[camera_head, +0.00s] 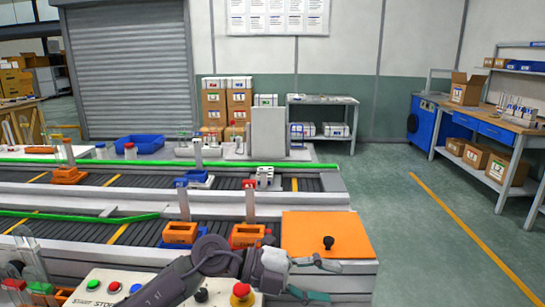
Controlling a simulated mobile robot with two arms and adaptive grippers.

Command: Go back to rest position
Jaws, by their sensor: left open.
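My left gripper (328,281) is in the lower middle of the head view, its arm coming in from the bottom left. Its two fingers are spread apart and nothing shows between them. It is in front of the orange plate (305,228) with a black knob (328,243), and to the right of the control panel's red button (241,291). My right gripper is not in view.
Two conveyor lanes (110,197) run across the left, carrying orange holders (246,235) and blue-and-white holders (199,178). A button panel (98,287) is at the front. A workbench (510,127) stands at right. The floor (425,235) between is clear.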

